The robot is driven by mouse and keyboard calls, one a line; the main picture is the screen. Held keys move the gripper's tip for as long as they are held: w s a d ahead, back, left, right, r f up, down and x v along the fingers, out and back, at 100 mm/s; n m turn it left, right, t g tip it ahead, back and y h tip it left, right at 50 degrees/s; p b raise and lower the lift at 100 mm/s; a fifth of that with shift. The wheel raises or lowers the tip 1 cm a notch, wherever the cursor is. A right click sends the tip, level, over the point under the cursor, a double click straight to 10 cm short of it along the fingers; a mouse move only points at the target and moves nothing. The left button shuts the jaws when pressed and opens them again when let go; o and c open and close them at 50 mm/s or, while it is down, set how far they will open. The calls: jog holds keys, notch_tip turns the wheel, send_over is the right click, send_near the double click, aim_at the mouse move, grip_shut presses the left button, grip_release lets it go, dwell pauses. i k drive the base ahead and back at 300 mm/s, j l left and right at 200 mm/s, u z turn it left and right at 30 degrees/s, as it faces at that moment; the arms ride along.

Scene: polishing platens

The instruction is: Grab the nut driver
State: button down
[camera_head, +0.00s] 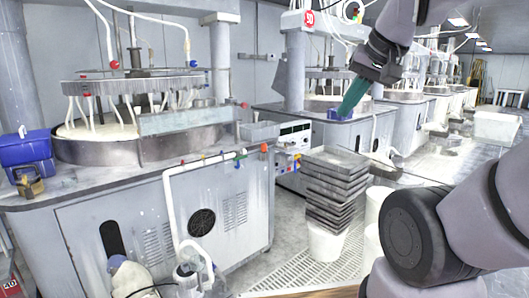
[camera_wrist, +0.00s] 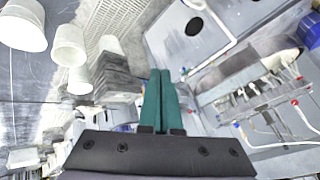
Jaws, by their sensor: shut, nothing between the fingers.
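I cannot make out a nut driver in either view. My gripper (camera_head: 344,112) is at the upper right of the head view, in the air, its teal fingers pointing down and to the left. In the wrist view the two teal fingers of my gripper (camera_wrist: 160,74) lie side by side, shut, with nothing held between them. The near polishing machine (camera_head: 95,212) stands at the left of the head view. Small coloured fittings (camera_head: 240,158) sit along its front edge, too small to tell apart.
A stack of grey trays (camera_head: 335,183) stands on a white bucket (camera_head: 325,243) in the middle. A blue bin (camera_head: 25,150) is on the near machine's left corner. More machines (camera_head: 335,138) line the back. Grated floor (camera_head: 290,272) shows between the machine and the buckets.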

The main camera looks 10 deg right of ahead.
aim_at(263, 147)
jog(key=l, duration=0.5)
jog(key=i+l+u, duration=0.1)
jog(key=l, duration=0.35)
jog(key=i+l+u, duration=0.15)
jog(key=l, duration=0.3)
jog(key=l+u, duration=0.1)
jog(key=l, duration=0.35)
jog(key=i+l+u, duration=0.2)
jog(key=i, duration=0.35)
jog(key=i+l+u, duration=0.15)
jog(key=i+l, duration=0.3)
jog(key=i+u, duration=0.1)
jog(key=i, duration=0.45)
